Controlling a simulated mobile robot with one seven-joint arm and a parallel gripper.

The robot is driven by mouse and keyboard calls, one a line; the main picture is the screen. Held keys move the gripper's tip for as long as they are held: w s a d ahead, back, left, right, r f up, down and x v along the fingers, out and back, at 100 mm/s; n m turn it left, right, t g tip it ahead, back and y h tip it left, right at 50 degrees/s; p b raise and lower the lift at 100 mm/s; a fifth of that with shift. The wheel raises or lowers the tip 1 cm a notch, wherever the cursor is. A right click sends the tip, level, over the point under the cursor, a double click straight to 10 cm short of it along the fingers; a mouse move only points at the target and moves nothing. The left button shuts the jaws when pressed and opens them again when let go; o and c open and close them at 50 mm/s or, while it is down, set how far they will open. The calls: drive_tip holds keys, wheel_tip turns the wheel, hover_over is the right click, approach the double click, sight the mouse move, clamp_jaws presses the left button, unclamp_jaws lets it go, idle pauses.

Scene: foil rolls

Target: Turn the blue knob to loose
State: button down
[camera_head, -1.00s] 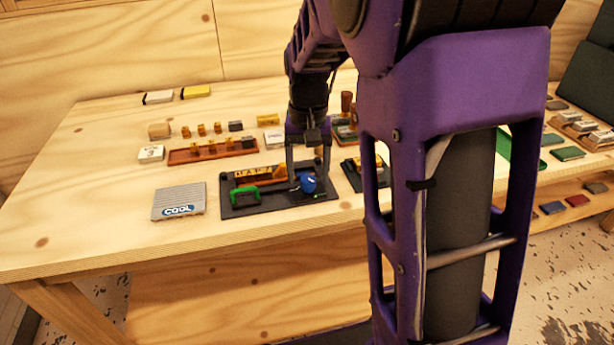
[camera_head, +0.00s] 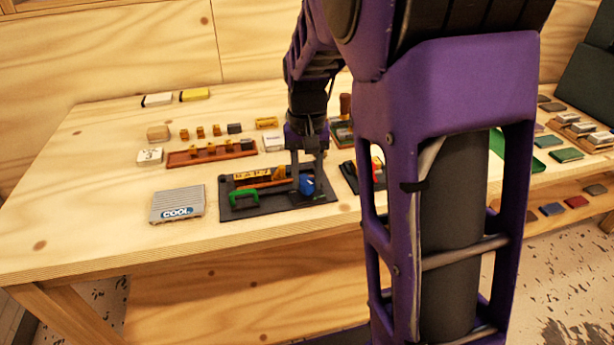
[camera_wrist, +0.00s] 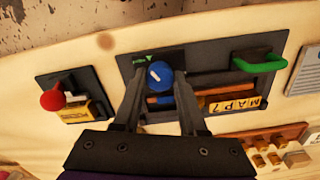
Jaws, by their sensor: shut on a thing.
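The blue knob (camera_head: 307,184) sits at the right end of a dark device plate (camera_head: 238,211) on the table. In the wrist view the knob (camera_wrist: 158,75) is round with a white pointer line, and a small green mark is on the plate beside it. My gripper (camera_head: 308,178) reaches down over the plate from above. In the wrist view its two fingers (camera_wrist: 160,90) stand on either side of the knob, shut on it. The exact finger contact is partly hidden. A green handle (camera_head: 243,196) and a block lettered MAP7 (camera_head: 252,175) are also on the plate.
A grey ribbed COOL pad (camera_head: 178,204) lies left of the plate. A red tray (camera_head: 212,154) with small blocks is behind. A dark device with a red ball (camera_wrist: 53,100) stands close on the other side. The table front is clear.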

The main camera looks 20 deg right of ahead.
drive_tip(key=shift+n, duration=0.4)
drive_tip(key=n+p, duration=0.1)
drive_tip(key=n, duration=0.2)
drive_tip(key=shift+r+n, duration=0.1)
drive_tip(key=shift+n, duration=0.2)
drive_tip(key=n+p, duration=0.1)
drive_tip(key=n, duration=0.3)
drive_tip(key=shift+n, duration=0.3)
drive_tip(key=n+p, duration=0.1)
drive_tip(key=n, duration=0.3)
drive_tip(key=shift+n+p, duration=0.3)
drive_tip(key=shift+p, duration=0.05)
drive_tip(key=n+p, duration=0.1)
drive_tip(key=n, duration=0.3)
drive_tip(key=shift+n+p, duration=0.3)
drive_tip(key=shift+p, duration=0.1)
drive_tip(key=n+p, duration=0.4)
drive_tip(key=n, duration=0.2)
drive_tip(key=shift+r, duration=0.1)
drive_tip(key=n+p, duration=0.1)
drive_tip(key=n, duration=0.4)
drive_tip(key=shift+n+p, duration=0.3)
drive_tip(key=shift+f, duration=0.2)
